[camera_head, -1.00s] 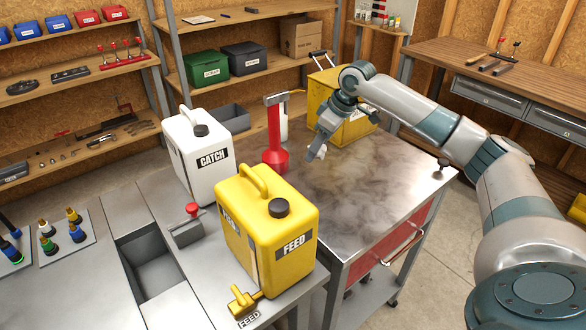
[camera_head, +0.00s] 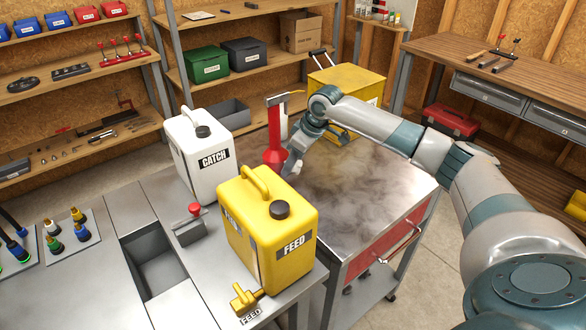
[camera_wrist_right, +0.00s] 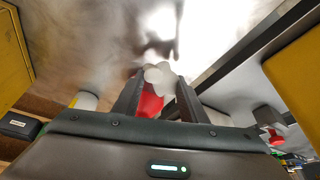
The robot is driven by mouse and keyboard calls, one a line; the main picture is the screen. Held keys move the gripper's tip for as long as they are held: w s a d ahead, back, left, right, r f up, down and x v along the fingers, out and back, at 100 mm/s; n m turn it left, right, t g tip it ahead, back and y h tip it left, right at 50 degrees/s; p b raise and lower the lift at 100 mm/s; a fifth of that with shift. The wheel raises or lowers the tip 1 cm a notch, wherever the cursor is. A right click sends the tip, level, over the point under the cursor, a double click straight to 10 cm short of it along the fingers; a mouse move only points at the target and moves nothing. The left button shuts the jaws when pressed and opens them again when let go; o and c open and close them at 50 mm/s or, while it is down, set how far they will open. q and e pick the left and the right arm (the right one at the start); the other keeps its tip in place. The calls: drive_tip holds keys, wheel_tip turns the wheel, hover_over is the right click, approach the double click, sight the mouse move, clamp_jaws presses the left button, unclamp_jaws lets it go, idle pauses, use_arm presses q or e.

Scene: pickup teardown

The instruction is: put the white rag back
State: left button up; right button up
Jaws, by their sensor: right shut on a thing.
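My right gripper (camera_head: 291,168) is over the metal cart top, between the red-bodied tool and the yellow FEED jug. In the right wrist view its two fingers (camera_wrist_right: 158,96) are shut on the white rag (camera_wrist_right: 158,74), a small crumpled white piece at the fingertips. In the head view the rag is mostly hidden by the gripper and hard to make out. The steel cart top (camera_head: 350,215) is smudged and mostly bare. My left gripper is not in view.
The yellow FEED jug (camera_head: 262,230) and white CATCH jug (camera_head: 195,150) stand close on the left bench. The red tool (camera_head: 274,140) stands beside the gripper. A yellow box (camera_head: 350,90) is behind my arm. The cart's right part is clear.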

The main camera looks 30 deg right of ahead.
drive_tip(key=shift+f+p, duration=0.3)
drive_tip(key=shift+f, duration=1)
drive_tip(key=o, duration=1)
drive_tip(key=shift+f, duration=0.1)
drive_tip(key=b+v, duration=0.2)
drive_tip(key=v, duration=1)
drive_tip(key=shift+s, duration=0.15)
